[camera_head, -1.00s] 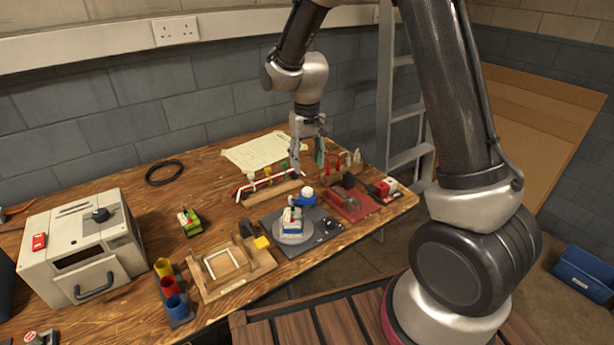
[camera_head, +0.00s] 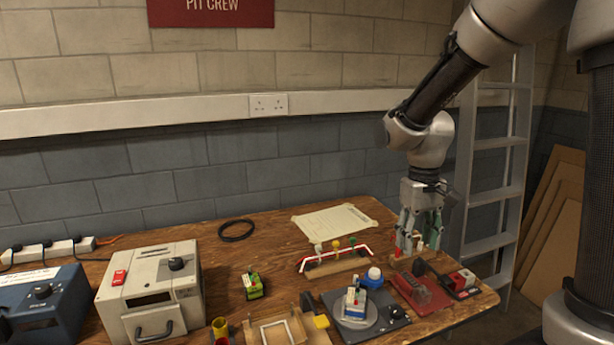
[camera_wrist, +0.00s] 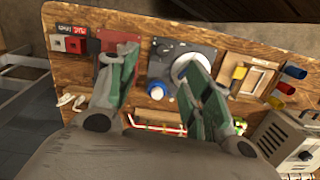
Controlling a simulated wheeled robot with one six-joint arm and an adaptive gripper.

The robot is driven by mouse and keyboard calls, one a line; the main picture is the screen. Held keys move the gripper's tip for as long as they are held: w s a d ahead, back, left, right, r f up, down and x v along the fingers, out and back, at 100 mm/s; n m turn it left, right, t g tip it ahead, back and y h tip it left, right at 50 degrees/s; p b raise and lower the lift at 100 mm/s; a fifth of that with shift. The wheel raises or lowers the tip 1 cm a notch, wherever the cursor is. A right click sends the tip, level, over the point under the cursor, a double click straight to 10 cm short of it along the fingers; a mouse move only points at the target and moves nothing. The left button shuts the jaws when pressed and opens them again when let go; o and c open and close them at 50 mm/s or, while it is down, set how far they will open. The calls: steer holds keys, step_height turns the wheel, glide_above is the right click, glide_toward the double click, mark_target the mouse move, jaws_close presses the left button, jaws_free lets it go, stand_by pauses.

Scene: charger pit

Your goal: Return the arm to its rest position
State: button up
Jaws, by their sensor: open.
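My gripper (camera_head: 421,232) hangs from the arm over the right part of the wooden workbench in the head view. The wooden workbench (camera_head: 283,230) lies below the fingers.
A rack with coloured knobs (camera_head: 335,266) stands behind. A beige box (camera_head: 150,290) is at left. A ladder (camera_head: 497,170) stands right of the bench.

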steer(key=s+d+r+m+t, duration=0.1)
steer(key=s+d+r+t, duration=0.1)
steer(key=s+d+r, duration=0.3)
steer(key=s+d+r+m+t, duration=0.1)
steer(key=s+d+r+t, duration=0.2)
steer(key=s+r, duration=0.4)
steer(key=shift+s+d+r+t, duration=0.35)
steer(key=shift+s+d, duration=0.55)
steer(key=shift+s, duration=1.2)
